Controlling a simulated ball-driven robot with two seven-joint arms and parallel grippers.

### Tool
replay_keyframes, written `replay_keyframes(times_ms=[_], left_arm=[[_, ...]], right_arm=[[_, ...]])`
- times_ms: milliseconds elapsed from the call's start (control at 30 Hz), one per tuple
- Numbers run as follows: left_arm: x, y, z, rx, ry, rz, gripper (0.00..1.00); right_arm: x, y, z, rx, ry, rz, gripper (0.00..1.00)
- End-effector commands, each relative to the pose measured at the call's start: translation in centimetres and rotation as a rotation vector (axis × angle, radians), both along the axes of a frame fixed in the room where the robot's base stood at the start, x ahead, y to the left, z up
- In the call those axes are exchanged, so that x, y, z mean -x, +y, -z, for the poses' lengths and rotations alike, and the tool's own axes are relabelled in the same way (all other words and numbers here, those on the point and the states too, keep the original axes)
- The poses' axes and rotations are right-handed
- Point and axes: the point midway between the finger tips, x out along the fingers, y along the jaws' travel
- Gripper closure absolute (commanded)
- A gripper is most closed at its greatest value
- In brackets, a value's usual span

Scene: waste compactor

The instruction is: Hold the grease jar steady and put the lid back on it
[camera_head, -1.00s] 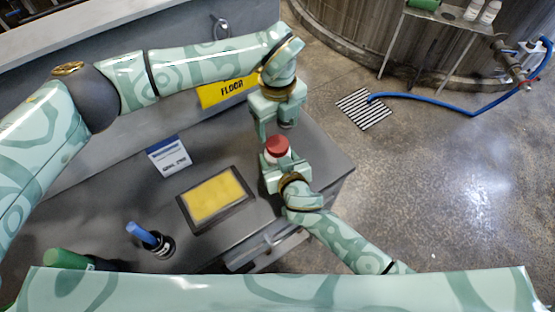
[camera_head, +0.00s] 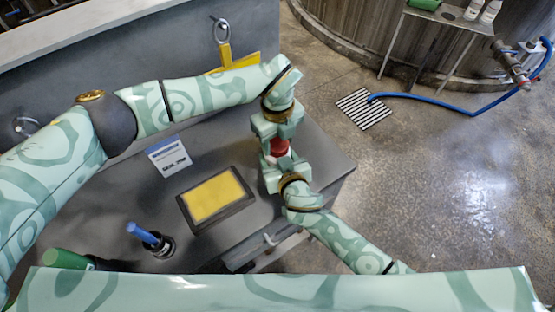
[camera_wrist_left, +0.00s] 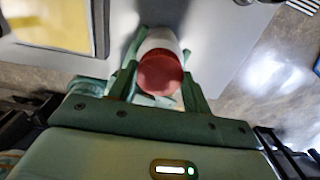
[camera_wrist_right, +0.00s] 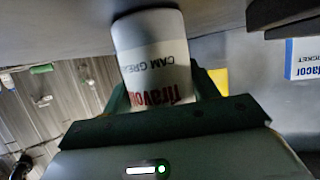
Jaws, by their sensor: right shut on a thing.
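The white grease jar (camera_wrist_right: 155,65) stands in the fingers of my right gripper (camera_head: 275,164), which is shut on it. Its printed label reads upside down in the right wrist view. The red lid (camera_head: 280,147) is at the top of the jar; whether it is seated or turned tight cannot be told. My left gripper (camera_head: 279,143) is right over the jar, fingers on either side of the lid. In the left wrist view, the lid (camera_wrist_left: 160,74) lies between these fingers with narrow gaps, so they look open. The jar body (camera_wrist_left: 160,42) shows behind the lid.
A yellow pad in a dark frame (camera_head: 214,197) lies on the grey counter (camera_head: 320,160). The counter's right edge is close to the jar; open floor lies beyond.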

Motion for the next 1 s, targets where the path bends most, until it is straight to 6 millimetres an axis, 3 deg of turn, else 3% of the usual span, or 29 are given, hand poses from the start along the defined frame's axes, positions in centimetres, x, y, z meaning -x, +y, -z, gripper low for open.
replay_keyframes(times_ms=[133, 300, 433, 467, 533, 833, 1000], left_arm=[[-0.1, 0.0, -0.1, 0.000, -0.004, 0.107, 0.78], [-0.1, 0.0, -0.1, -0.001, -0.003, 0.461, 0.78], [0.0, 0.0, 0.0, 0.001, -0.001, 0.445, 0.78], [0.0, 0.0, 0.0, 0.001, -0.001, 0.444, 0.48], [0.0, 0.0, 0.0, 0.001, -0.001, 0.443, 0.29], [0.0, 0.0, -0.1, 0.001, -0.001, 0.442, 0.29], [-0.1, 0.0, -1.4, 0.001, -0.003, 0.441, 0.29]], right_arm=[[0.0, 0.0, -0.1, 0.000, -0.001, -0.001, 1.00], [0.0, 0.0, -0.1, 0.000, -0.001, -0.001, 1.00], [0.0, 0.0, 0.0, 0.000, -0.001, -0.001, 1.00], [0.0, 0.0, 0.0, 0.000, -0.001, -0.001, 1.00], [0.0, 0.0, 0.0, 0.000, -0.001, -0.001, 1.00], [0.0, 0.0, 0.0, -0.001, -0.001, -0.001, 1.00], [0.0, 0.0, 0.0, -0.001, -0.001, -0.001, 1.00]])
